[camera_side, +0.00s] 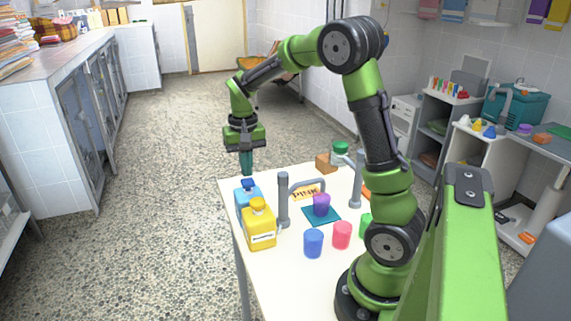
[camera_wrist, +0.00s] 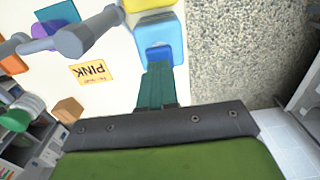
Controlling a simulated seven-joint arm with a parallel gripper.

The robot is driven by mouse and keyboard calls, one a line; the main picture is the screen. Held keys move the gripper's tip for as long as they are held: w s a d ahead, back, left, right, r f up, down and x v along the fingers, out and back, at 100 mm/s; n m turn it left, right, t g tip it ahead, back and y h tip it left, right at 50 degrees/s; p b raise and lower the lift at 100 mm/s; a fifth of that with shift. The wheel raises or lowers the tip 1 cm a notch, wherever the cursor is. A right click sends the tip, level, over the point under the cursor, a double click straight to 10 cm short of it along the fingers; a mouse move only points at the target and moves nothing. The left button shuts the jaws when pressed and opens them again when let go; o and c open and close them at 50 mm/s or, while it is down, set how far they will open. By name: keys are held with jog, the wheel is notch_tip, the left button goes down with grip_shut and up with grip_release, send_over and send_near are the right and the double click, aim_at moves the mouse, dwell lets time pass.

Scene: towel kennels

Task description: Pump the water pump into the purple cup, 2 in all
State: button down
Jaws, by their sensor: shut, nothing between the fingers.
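The purple cup (camera_side: 321,204) stands upright on a teal mat (camera_side: 318,218) in the middle of the table. Two pump bottles stand at the table's left edge: a blue one (camera_side: 241,204) and, nearer the camera, a yellow one (camera_side: 260,228) with a white label. I cannot read which holds water. My gripper (camera_side: 247,172) points down, shut and empty, just above the blue bottle's top. In the wrist view the teal fingers (camera_wrist: 158,68) reach toward the top of the blue bottle (camera_wrist: 170,32). I cannot tell whether they touch it.
Grey posts with side arms (camera_side: 283,205) (camera_side: 356,185) stand either side of the mat. A blue cup (camera_side: 313,243), a pink cup (camera_side: 342,234) and a partly hidden green one are in front. A card reading PINK (camera_side: 305,194) and a brown block (camera_side: 325,163) lie behind.

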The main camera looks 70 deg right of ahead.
jog(key=shift+f, duration=0.2)
jog(key=shift+f, duration=1.3)
jog(key=shift+r, duration=1.5)
jog(key=shift+f, duration=1.5)
jog(key=shift+r, duration=1.5)
